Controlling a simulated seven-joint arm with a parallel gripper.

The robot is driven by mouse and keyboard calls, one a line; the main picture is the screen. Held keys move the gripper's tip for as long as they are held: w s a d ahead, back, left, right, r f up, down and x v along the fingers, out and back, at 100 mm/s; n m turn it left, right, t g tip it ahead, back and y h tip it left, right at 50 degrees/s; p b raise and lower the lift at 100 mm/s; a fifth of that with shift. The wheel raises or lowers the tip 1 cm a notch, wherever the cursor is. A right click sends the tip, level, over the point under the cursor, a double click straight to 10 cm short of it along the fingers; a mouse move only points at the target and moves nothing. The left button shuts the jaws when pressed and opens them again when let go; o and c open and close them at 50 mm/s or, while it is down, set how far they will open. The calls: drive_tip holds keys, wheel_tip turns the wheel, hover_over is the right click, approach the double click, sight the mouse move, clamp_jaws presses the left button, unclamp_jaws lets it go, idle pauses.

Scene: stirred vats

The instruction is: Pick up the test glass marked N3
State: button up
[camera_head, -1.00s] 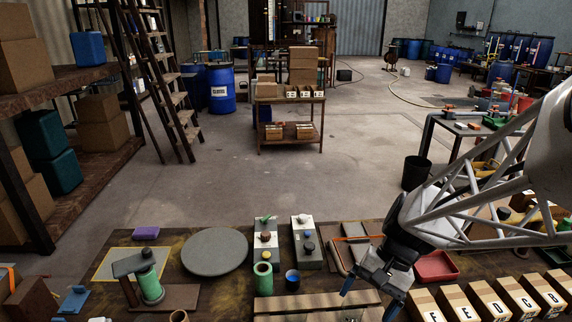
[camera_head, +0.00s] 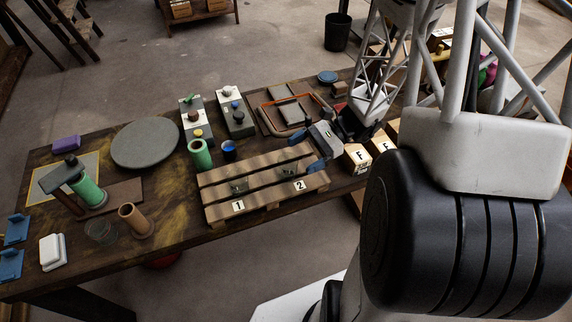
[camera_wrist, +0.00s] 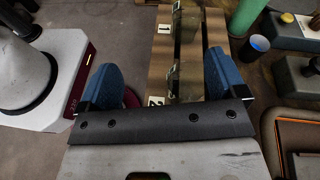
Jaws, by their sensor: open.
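A slatted wooden rack (camera_head: 214,213) bears number plates 1 (camera_head: 238,206) and 2 (camera_head: 299,185). Two small, dull see-through glasses stand on it, one near plate 1 (camera_head: 240,185) and one near plate 2 (camera_head: 283,170). In the wrist view they show as the far glass (camera_wrist: 186,25) and the near glass (camera_wrist: 187,80). No N3 mark is readable on either. My gripper (camera_head: 319,148), with blue fingers, is open at the rack's right end. In the wrist view my gripper (camera_wrist: 163,62) has the near glass between its finger lines, closer to the right finger; contact cannot be told.
Behind the rack stand a green cylinder (camera_head: 200,153), a blue cup (camera_head: 228,149) and two switch boxes (camera_head: 235,120). An orange-rimmed tray (camera_head: 264,112) lies behind my gripper. Lettered boxes (camera_head: 357,160) stand to its right. A round grey plate (camera_head: 145,146) lies left.

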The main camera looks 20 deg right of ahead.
sight(288, 161)
drive_tip(key=d+f+m+t+y, duration=0.1)
drive_tip(key=f, duration=0.1)
drive_tip(key=w+d+f+m+t+y, duration=0.1)
drive_tip(key=d+f+m+t, duration=0.1)
drive_tip(key=w+d+f+m+t, duration=0.1)
drive_tip(key=f+m, duration=0.1)
drive_tip(key=shift+d+f+t+y, duration=0.15)
drive_tip(key=shift+d+t+y, duration=0.1)
drive_tip(key=shift+t+y, duration=0.15)
drive_tip(key=shift+a, duration=0.15)
drive_tip(key=shift+w+a, duration=0.2)
drive_tip(key=shift+a, duration=0.95)
drive_tip(key=shift+w+a, duration=0.2)
drive_tip(key=shift+a, duration=0.65)
drive_tip(key=shift+w+a, duration=0.15)
drive_tip(key=shift+a, duration=0.7)
drive_tip(key=shift+w+a, duration=0.2)
drive_tip(key=shift+a, duration=0.65)
drive_tip(key=shift+c, duration=0.3)
drive_tip(key=c, duration=1)
